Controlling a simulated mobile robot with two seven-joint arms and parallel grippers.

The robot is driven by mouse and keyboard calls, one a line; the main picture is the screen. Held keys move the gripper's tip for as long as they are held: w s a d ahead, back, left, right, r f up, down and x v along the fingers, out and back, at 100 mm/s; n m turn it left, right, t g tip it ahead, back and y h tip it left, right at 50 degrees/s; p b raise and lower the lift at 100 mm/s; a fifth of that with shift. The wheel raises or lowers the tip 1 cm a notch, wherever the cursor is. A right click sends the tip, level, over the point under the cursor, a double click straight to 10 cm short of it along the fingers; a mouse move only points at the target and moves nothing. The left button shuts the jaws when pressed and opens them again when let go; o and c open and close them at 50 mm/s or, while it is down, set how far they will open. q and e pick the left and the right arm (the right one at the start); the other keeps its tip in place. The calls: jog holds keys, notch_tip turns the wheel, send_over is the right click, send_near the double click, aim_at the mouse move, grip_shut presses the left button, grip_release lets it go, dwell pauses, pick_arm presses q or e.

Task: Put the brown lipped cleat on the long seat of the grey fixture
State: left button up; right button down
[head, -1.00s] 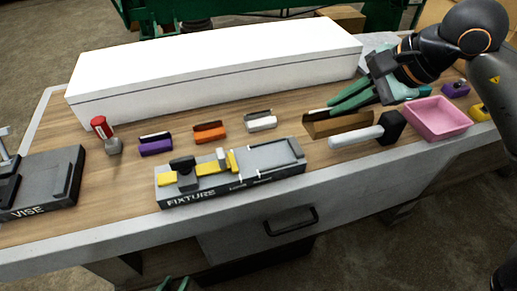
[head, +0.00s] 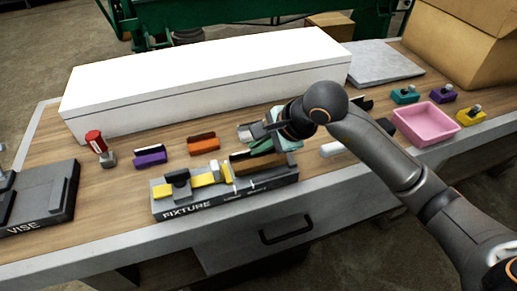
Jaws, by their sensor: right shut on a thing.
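The grey fixture (head: 226,202), marked FIXTURE, lies near the front edge of the bench with yellow parts and a black knob on its left half. Its long seat is on the right half, mostly covered from view. The brown lipped cleat (head: 256,167) is lengthwise at that seat; I cannot tell if it is fully down or just above it. My right gripper (head: 272,147), with green fingers, is shut on the cleat from above and behind. The hand hides the cleat's far right part. My left gripper is out of view.
A long white box (head: 205,85) fills the back of the bench. Small purple (head: 150,158) and orange (head: 203,145) blocks lie behind the fixture. A red-topped tool (head: 98,145) and a vise (head: 38,200) are left.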

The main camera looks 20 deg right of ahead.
jog(key=shift+f, duration=0.7)
jog(key=c, duration=1)
grip_release()
jog(key=shift+f, duration=0.1)
jog(key=v, duration=1.2)
jog(key=shift+p, duration=0.3)
